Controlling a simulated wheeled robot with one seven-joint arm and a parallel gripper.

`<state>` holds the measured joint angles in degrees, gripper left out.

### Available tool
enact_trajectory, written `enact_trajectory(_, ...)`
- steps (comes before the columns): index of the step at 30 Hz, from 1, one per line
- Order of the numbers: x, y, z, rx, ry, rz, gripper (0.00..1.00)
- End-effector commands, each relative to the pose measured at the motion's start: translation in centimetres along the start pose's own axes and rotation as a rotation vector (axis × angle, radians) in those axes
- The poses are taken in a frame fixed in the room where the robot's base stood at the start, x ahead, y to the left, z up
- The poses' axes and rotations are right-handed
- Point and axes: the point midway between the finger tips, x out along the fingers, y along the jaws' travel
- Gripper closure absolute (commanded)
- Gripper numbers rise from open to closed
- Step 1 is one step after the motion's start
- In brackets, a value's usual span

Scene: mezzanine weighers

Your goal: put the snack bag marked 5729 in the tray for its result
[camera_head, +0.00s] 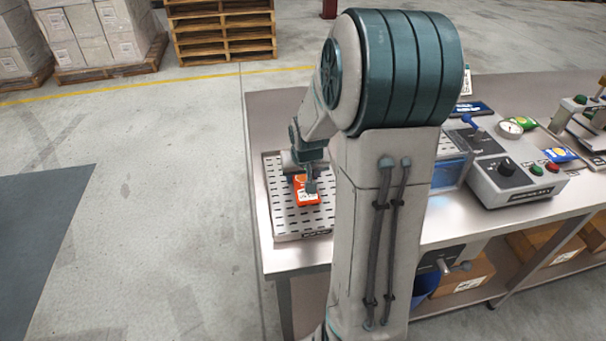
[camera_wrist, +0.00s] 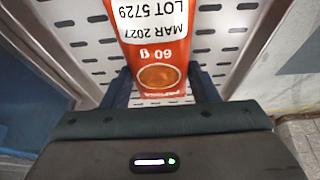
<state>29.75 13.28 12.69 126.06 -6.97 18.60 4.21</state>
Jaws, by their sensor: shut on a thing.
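The orange-red snack bag (camera_wrist: 160,55) has a white label that reads MAR 2027 LOT 5729, upside down in the wrist view. In the head view the bag (camera_head: 307,192) is at a slotted grey metal tray (camera_head: 284,223) at the table's left end. My gripper (camera_wrist: 160,88) is shut on the bag, with one dark finger on each side of it. The gripper (camera_head: 309,179) also shows in the head view, above the tray. The slotted surface lies behind the bag in the wrist view; I cannot tell whether the bag touches it.
A machine with a gauge, knob and coloured buttons (camera_head: 511,180) stands on the table to the right of my arm. A green bag (camera_head: 522,122) and a blue bag (camera_head: 559,154) lie by it. Cardboard boxes (camera_head: 468,272) sit on the lower shelf.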

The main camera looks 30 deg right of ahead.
Motion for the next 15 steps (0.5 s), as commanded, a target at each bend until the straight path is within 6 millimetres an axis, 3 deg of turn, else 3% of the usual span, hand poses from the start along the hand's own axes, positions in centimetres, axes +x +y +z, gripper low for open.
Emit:
enact_trajectory(4,0.41,0.0,0.16,0.0,0.0,0.0,0.69)
enact_trajectory(5,0.39,0.0,0.15,0.001,0.0,0.0,0.44)
enact_trajectory(7,0.27,0.01,0.11,0.001,0.0,0.0,0.24)
enact_trajectory(15,0.24,0.02,0.1,0.001,0.0,0.0,0.24)
